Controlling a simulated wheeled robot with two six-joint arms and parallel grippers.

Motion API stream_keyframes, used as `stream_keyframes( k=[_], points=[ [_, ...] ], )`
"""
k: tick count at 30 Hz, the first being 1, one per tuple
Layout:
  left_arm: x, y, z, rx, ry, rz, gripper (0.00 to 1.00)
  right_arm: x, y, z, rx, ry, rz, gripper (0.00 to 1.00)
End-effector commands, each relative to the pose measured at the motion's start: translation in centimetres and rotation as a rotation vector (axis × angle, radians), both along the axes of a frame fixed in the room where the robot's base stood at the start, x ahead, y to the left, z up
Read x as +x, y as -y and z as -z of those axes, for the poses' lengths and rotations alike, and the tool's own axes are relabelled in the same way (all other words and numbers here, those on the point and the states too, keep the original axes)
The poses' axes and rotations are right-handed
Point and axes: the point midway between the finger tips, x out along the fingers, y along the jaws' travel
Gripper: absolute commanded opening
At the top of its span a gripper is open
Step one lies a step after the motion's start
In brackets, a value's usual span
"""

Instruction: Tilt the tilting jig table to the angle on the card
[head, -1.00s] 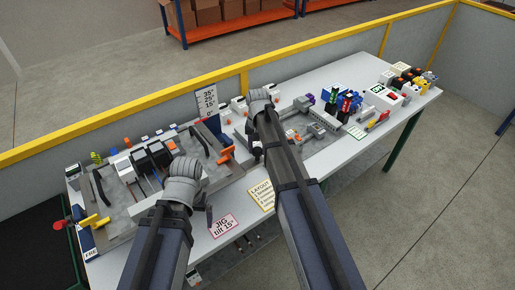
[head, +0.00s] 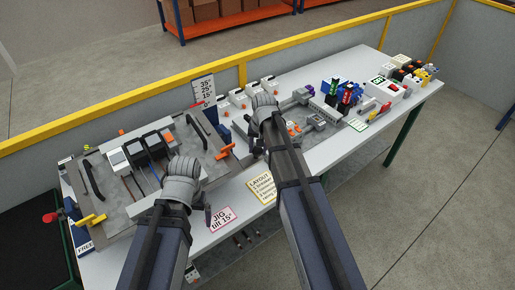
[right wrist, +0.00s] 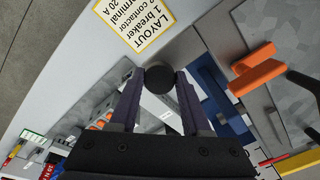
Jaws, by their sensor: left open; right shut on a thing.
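The tilting jig table (head: 128,212) is a grey plate on the left of the bench in the head view, carrying breakers and two black handles. Its back is raised. A scale board (head: 204,88) behind it reads 35°, 25° and 15°; a red mark (head: 199,104) sits low on it, near 15°, too small to read exactly. The pink card (head: 222,218) says "JIG tilt 15°". My right gripper (right wrist: 160,78) is shut on a dark round knob (right wrist: 160,88), right of the table. My left gripper (head: 209,216) is open at the table's front edge, partly hidden by its wrist.
An orange lever (head: 226,152) is on the table's right side. A yellow lever (head: 92,220) is at its front left, by a "FREE" label (head: 85,247). A yellow layout card (head: 261,188) lies between my arms. Several devices crowd the bench's right side.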

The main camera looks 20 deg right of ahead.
Motion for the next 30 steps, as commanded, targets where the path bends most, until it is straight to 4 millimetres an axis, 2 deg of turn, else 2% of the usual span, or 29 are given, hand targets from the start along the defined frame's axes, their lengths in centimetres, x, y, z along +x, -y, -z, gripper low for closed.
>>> stream_keyframes(
  k=[3,4,11,22,30],
  points=[
    [0.0,0.0,0.0,0.0,0.0,0.0,1.0,-0.4,0.2,0.0,-0.004,-0.01,0.0,0.0],
    [0.0,0.0,0.0,0.0,0.0,0.0,1.0,-0.4,0.2,0.0,-0.004,-0.01,0.0,0.51],
    [0.0,0.0,0.0,0.0,0.0,0.0,1.0,-0.3,0.1,0.0,-0.003,-0.006,0.0,0.77],
    [0.0,0.0,-0.4,0.0,0.0,-0.001,1.0,-0.2,0.1,-0.3,-0.002,-0.004,0.0,0.77],
    [0.0,0.0,-2.6,-0.001,0.0,-0.005,1.0,-0.4,0.2,-2.6,-0.002,-0.004,0.0,0.77]
  ],
)
